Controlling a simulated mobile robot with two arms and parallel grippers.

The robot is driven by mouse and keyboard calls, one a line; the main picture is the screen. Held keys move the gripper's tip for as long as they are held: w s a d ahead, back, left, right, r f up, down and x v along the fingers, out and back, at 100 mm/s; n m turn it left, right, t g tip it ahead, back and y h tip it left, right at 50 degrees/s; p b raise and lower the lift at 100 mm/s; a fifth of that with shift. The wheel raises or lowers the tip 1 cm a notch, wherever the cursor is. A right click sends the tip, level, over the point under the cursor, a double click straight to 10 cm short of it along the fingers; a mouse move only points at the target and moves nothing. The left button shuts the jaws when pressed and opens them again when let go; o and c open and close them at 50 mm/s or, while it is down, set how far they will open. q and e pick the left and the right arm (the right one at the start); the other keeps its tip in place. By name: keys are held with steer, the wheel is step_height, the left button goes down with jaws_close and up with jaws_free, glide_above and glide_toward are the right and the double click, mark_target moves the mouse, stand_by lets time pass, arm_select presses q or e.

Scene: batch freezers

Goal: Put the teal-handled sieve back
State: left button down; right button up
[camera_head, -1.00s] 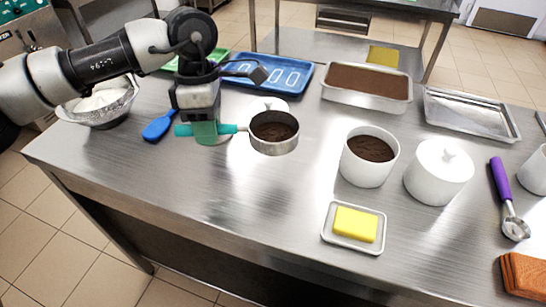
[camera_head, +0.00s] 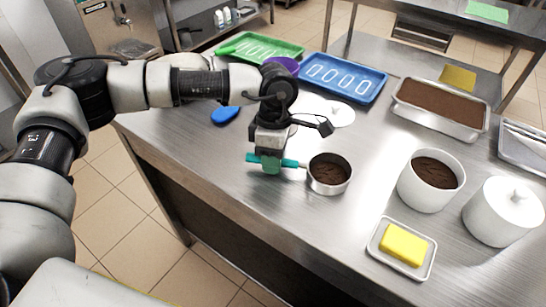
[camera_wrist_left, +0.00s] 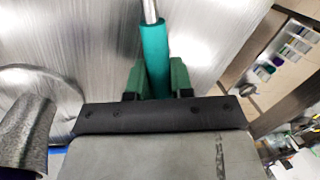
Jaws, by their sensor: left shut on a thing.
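The teal-handled sieve shows in the head view as a round metal pan (camera_head: 330,174) with dark brown powder inside. Its teal handle (camera_head: 290,163) points left into my left gripper (camera_head: 266,164). The gripper is shut on the handle, near the table's front left edge. In the left wrist view, the teal handle (camera_wrist_left: 155,60) stands between the two green fingers of my left gripper (camera_wrist_left: 157,80), and its metal shaft runs up out of the frame. I cannot tell how high the pan is above the table. My right gripper is not in view.
A white pot of brown powder (camera_head: 431,198), a lidded white pot (camera_head: 503,214) and a butter dish (camera_head: 430,263) stand to the right. Behind are a blue tray (camera_head: 345,91), a green tray (camera_head: 229,48), a brown-filled pan (camera_head: 440,125) and a flat white patch (camera_head: 340,117).

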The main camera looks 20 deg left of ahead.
arm_select(q)
steer(key=c, duration=1)
jaws_free()
steer(key=shift+r, duration=0.1)
steer(key=v, duration=1.2)
steer(key=shift+b, duration=0.4)
steer(key=shift+s, duration=0.15)
